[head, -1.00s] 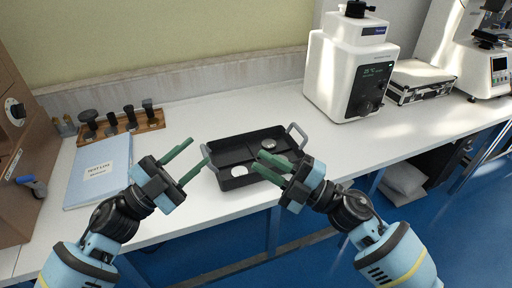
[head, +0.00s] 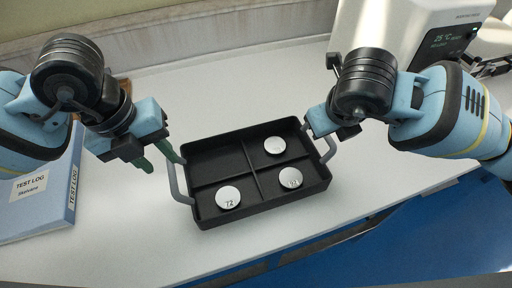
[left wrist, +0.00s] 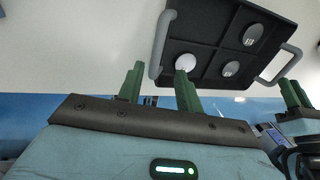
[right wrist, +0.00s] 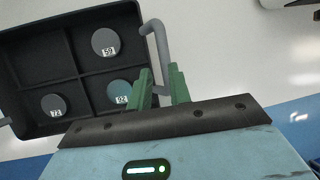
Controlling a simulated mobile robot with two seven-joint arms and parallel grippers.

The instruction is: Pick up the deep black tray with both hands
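The deep black tray (head: 234,157) sits on the white bench, with a grey handle at each end. Several compartments divide it, and three round silver blocks (head: 228,197) lie inside. My left gripper (head: 160,162) is open at the left handle (head: 175,185); in the left wrist view its green fingers (left wrist: 159,86) stand apart, with that handle (left wrist: 162,42) just beyond the gap. My right gripper (head: 328,124) is at the right handle (head: 328,150), fingers mostly hidden in the head view. In the right wrist view its fingers (right wrist: 162,86) stand apart around the handle (right wrist: 157,42); contact is unclear.
A blue test log binder (head: 40,195) lies left of the tray, under my left arm. A white tester with a display (head: 400,30) stands at the back right. The bench is clear in front of the tray, down to its front edge.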

